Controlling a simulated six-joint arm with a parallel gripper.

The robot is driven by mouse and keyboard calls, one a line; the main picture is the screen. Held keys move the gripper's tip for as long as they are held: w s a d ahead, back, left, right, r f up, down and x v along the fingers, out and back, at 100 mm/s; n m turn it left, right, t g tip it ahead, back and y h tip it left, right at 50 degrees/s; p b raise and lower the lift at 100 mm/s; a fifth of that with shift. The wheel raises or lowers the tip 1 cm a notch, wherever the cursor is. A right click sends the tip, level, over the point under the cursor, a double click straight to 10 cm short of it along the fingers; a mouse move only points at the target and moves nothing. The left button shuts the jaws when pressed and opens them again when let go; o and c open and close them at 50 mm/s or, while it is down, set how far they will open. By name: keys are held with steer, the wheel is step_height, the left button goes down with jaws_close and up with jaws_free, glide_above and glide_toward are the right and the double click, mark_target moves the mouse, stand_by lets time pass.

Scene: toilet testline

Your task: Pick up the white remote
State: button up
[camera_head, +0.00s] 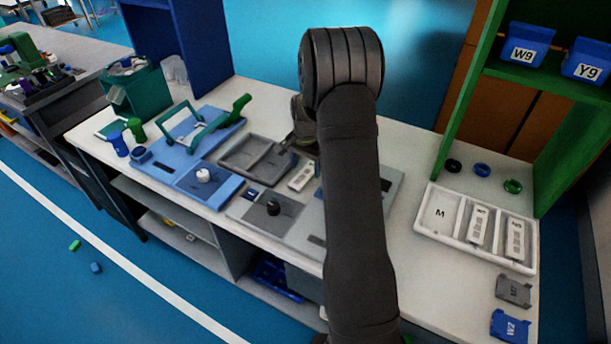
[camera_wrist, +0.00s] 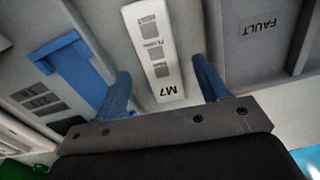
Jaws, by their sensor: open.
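A white remote (camera_wrist: 154,50) marked M7, with grey button blocks, lies between the two blue fingers of my gripper (camera_wrist: 160,72) in the wrist view. The fingers are spread, with a gap on each side of the remote. In the head view a white remote (camera_head: 301,176) lies on the grey board just left of my arm. My arm hides part of that area, and the fingertips cannot be made out there. Two more white remotes, one (camera_head: 478,226) and another (camera_head: 515,238), lie in compartments of the white tray (camera_head: 430,228) at the right.
A grey tray edge marked FAULT (camera_wrist: 262,27) lies right of the fingers in the wrist view, and a blue part (camera_wrist: 80,72) lies left. In the head view, a grey two-compartment tray (camera_head: 258,158) sits left of the remote. A green shelf (camera_head: 465,100) stands at the right.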

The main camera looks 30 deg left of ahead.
mark_target(306, 175)
step_height(306, 175, down, 2)
steer(key=shift+f, duration=0.25)
steer(key=c, duration=1.1)
steer(key=shift+r, duration=0.1)
